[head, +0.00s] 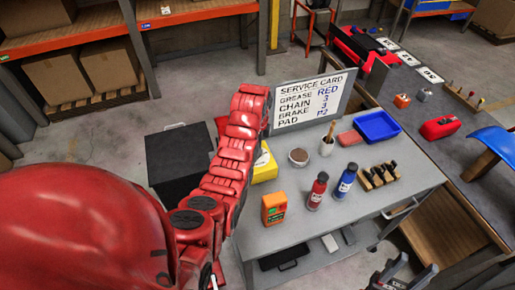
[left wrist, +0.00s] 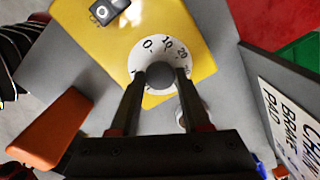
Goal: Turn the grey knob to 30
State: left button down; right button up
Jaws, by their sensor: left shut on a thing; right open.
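The grey knob (left wrist: 160,75) sits in the middle of a white dial (left wrist: 146,54) on a yellow box (left wrist: 195,38). The figures 0, 10 and 20 show along the dial's far edge; the rest is hidden by my fingers. I cannot make out where the knob points. My left gripper (left wrist: 158,88) is shut on the knob, one finger on each side. In the head view the yellow box (head: 265,165) shows partly behind my red left arm, which hides the knob and the left gripper. My right gripper (head: 402,275) is open and empty at the bottom right.
A service card (head: 312,100) stands at the back. A black box (head: 178,160) is left of the cart.

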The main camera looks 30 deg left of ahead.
pick_arm(q)
jog(key=shift+r, duration=0.1)
jog(key=shift+c, duration=1.8)
grip_release()
notch_tip(320, 180, up, 8)
jog(key=p, duration=0.7)
jog(key=shift+f+p, duration=0.2)
jog(key=shift+p, duration=0.1)
jog(key=shift+f, duration=0.15)
